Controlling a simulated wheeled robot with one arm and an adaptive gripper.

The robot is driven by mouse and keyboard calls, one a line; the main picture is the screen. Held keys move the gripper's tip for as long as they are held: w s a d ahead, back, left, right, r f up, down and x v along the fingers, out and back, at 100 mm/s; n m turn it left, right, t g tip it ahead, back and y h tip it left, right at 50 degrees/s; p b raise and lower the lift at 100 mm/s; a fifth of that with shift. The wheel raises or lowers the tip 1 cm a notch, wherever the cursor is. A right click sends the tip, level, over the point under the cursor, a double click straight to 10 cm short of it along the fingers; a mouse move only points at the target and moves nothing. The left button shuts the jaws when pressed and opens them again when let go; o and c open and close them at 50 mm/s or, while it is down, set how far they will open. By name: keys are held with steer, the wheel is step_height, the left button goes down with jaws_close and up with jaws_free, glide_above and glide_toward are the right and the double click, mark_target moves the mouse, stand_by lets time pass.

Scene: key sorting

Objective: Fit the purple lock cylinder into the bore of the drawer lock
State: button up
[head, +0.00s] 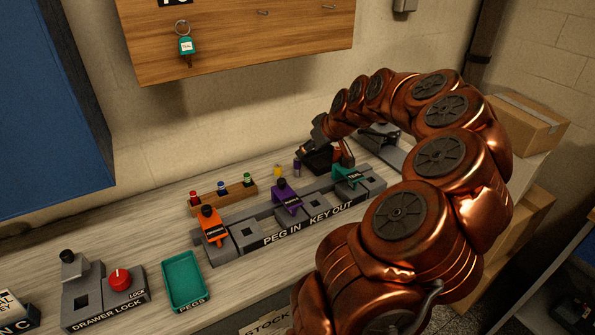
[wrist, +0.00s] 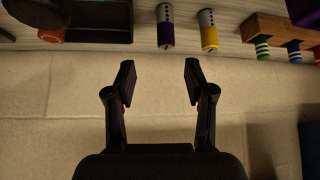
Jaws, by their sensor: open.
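The purple lock cylinder (head: 297,168) stands on the bench behind the key rack, beside a yellow one (head: 278,170). In the wrist view the purple cylinder (wrist: 166,30), with a grey section, shows past the fingertips, apart from them. The yellow cylinder (wrist: 209,33) is just to its right. My gripper (wrist: 160,76) is open and empty; in the head view it is near the purple cylinder and partly hidden by its own links. The drawer lock (head: 105,310) is at the front left, with a dark square bore (head: 81,299) and a red knob (head: 120,279).
The "PEG IN KEY OUT" rack (head: 300,232) holds orange, purple and teal keyed pieces. A wooden peg block (head: 222,197) stands behind it. A green pegs tray (head: 184,281) lies beside the drawer lock. A wooden key board (head: 240,40) hangs on the wall.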

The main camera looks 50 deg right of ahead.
mark_target(297, 159)
steer(key=shift+a+p+x, duration=0.25)
steer(key=shift+p+x, duration=0.2)
steer(key=shift+x, duration=1.45)
steer(key=shift+a+p+x, duration=0.2)
steer(key=shift+p+x, duration=0.2)
steer(key=shift+x, duration=1.5)
jaws_close()
